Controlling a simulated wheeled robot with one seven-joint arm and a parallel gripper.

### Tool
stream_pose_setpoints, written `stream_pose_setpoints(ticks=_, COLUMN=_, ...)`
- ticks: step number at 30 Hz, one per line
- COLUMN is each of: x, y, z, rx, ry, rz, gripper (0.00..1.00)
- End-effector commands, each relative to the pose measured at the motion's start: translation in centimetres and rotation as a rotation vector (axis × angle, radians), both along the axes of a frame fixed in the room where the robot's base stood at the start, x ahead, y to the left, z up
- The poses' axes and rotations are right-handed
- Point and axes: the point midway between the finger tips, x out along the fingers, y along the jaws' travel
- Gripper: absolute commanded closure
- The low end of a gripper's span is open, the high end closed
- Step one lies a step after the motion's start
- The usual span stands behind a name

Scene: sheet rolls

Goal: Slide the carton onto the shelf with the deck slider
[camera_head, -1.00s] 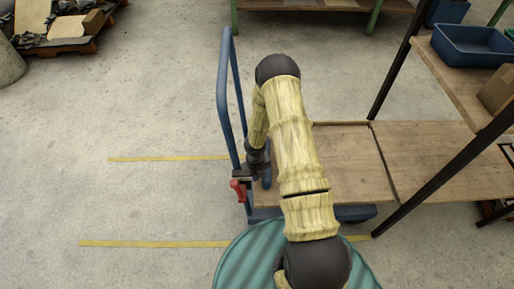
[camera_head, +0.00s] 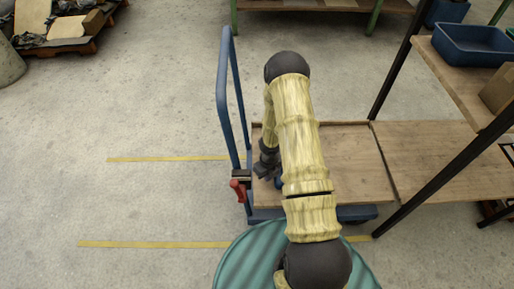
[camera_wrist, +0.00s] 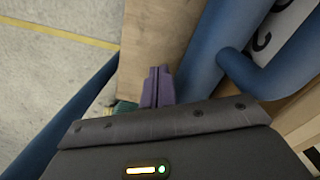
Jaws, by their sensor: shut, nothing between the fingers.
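The wooden deck (camera_head: 350,165) of a blue trolley lies level with the wooden shelf board (camera_head: 430,150) on its right. My gripper (camera_head: 265,172) is low over the left end of the deck. Its purple fingers (camera_wrist: 158,87) are shut and empty in the wrist view. A small blue part (camera_head: 279,183), probably the deck slider, shows beside the gripper. In the wrist view blue bars (camera_wrist: 270,72) stand close to the right of the fingers; contact is unclear. A pale face with dark marks (camera_wrist: 287,28) behind them may be the carton. My arm hides the carton in the head view.
The trolley's blue push handle (camera_head: 223,90) rises left of my gripper, with a red lever (camera_head: 238,190) at its base. Dark rack posts (camera_head: 440,175) and an upper shelf with a blue bin (camera_head: 472,44) stand at right.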

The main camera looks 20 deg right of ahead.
Motion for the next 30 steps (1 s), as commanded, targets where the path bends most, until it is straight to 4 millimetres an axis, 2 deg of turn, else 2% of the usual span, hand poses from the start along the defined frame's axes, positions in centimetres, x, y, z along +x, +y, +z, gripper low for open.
stream_pose_setpoints(ticks=21, x=-1.1, y=-3.6, z=-0.1, rx=-0.004, ry=0.001, rz=-0.004, gripper=1.00)
stream_pose_setpoints(ticks=30, x=-1.5, y=-4.4, z=-0.1, rx=-0.003, ry=0.001, rz=-0.003, gripper=1.00)
